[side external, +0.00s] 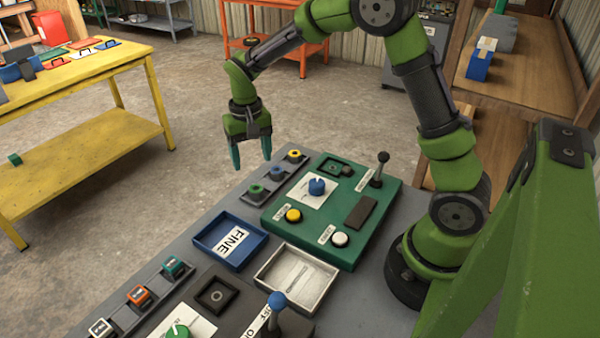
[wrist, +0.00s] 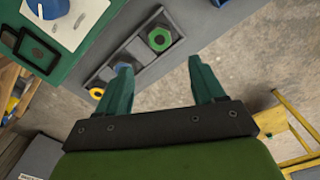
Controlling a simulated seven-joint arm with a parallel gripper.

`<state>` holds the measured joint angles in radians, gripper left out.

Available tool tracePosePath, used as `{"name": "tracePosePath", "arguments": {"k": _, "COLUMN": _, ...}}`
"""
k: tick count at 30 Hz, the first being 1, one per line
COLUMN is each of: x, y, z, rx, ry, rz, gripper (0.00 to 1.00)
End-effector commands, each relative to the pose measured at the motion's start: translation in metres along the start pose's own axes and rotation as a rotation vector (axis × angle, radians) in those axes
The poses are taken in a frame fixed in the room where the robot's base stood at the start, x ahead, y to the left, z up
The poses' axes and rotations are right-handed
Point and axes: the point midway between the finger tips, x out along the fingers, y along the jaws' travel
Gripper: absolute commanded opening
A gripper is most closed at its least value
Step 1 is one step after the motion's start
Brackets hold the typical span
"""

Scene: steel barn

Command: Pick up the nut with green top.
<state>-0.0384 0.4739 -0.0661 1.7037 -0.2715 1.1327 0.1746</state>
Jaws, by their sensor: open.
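The nut with green top (side external: 257,190) sits in the near-end compartment of a grey three-slot rack at the table's left edge. In the wrist view the green nut (wrist: 160,38) lies beyond the fingertips, roughly midway between them sideways. A blue-topped nut (side external: 277,173) and a yellow-topped nut (side external: 295,154) sit in the rack's other slots. My gripper (side external: 251,160) is open and empty, pointing down, above and apart from the rack. In the wrist view my gripper (wrist: 159,67) has its fingers well apart, and the left finger partly covers the blue nut (wrist: 122,66).
A green panel (side external: 375,215) with knob, buttons and lever stands right of the rack. A blue tray (side external: 203,238) marked FINE and a metal tray (side external: 268,278) are nearer the camera. A yellow bench (side external: 110,60) stands apart at left, across open floor.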

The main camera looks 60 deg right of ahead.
Motion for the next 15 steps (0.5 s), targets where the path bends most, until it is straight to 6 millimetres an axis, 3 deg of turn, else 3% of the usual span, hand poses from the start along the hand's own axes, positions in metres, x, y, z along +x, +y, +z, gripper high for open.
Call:
{"name": "tracePosePath", "arguments": {"k": 3, "x": 0.019, "y": 0.001, "z": 0.000, "rx": 0.001, "ry": -0.003, "rz": 0.002, "gripper": 0.68}}
{"name": "tracePosePath", "arguments": {"k": 10, "x": 0.035, "y": 0.000, "z": 0.001, "rx": 0.000, "ry": -0.001, "rz": 0.000, "gripper": 0.68}}
{"name": "tracePosePath", "arguments": {"k": 15, "x": 0.061, "y": -0.001, "z": 0.005, "rx": 0.000, "ry": -0.003, "rz": 0.002, "gripper": 0.68}}
